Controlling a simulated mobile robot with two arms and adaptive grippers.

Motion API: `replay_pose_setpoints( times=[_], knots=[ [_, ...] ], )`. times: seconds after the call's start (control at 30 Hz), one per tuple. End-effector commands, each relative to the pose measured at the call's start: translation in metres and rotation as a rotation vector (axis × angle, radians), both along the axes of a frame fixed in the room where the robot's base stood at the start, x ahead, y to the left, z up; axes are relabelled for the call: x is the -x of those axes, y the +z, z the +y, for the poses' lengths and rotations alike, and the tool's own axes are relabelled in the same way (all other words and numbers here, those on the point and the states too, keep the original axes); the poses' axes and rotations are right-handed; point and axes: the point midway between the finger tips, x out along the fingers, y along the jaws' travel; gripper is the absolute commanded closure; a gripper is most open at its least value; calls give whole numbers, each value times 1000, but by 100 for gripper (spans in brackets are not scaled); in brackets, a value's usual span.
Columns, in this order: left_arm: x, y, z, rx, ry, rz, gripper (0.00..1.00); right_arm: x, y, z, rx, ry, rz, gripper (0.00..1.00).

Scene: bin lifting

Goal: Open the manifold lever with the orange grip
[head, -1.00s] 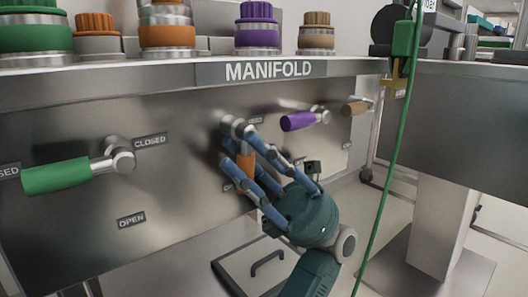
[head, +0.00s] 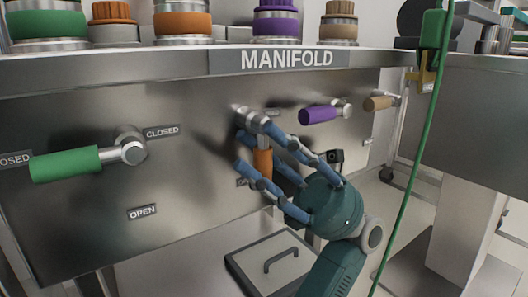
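The orange grip (head: 263,161) hangs down from its silver lever pivot (head: 252,120) on the metal manifold panel, close to vertical. A label beside the grip is mostly hidden behind the fingers.
A green lever (head: 66,164) points left by a CLOSED label, with an OPEN label (head: 142,212) below. Purple (head: 318,114) and tan (head: 379,103) levers sit to the right. A green hose (head: 411,170) hangs at right. A handled lid (head: 282,262) lies below.

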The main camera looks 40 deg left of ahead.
Motion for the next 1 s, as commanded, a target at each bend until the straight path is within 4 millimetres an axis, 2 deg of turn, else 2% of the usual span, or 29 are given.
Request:
replay_pose_setpoints(
  times=[0.17,0.63,1.0],
  knots=[
    [-4,-3,-2,-2,0,3,62,-3,0,0,-1,0,7,60],
    [-43,-48,-26,0,-1,1,62,-1,0,0,0,0,2,60],
    [-46,-52,-28,-1,-1,0,62,-1,0,0,0,0,1,60]
  ],
)
